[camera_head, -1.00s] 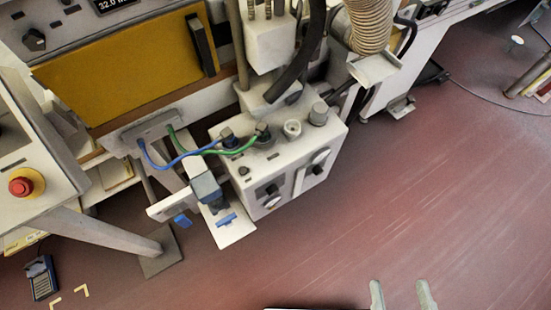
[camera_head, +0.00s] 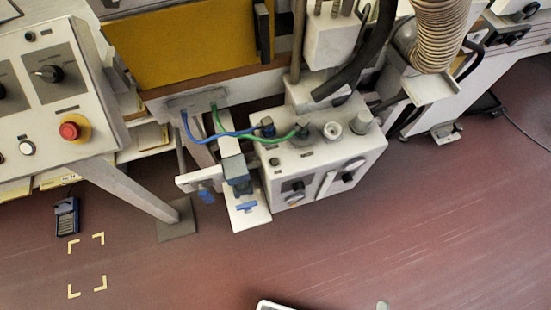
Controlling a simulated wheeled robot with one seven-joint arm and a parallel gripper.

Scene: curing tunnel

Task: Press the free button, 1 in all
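A sloped grey control panel (camera_head: 90,100) stands at the left. It carries a red mushroom button (camera_head: 70,130) on a yellow ring and a white round button (camera_head: 26,148) with a dark rim to its left. Dark rotary knobs sit above them. Which button the task calls free, I cannot tell.
A white box (camera_head: 325,160) with knobs and blue and green cables stands at the centre, with a blue-handled bracket (camera_head: 240,190) beside it. A support leg (camera_head: 135,190) slants below the panel. A handheld device (camera_head: 66,217) and yellow corner marks (camera_head: 73,291) lie on the open red floor.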

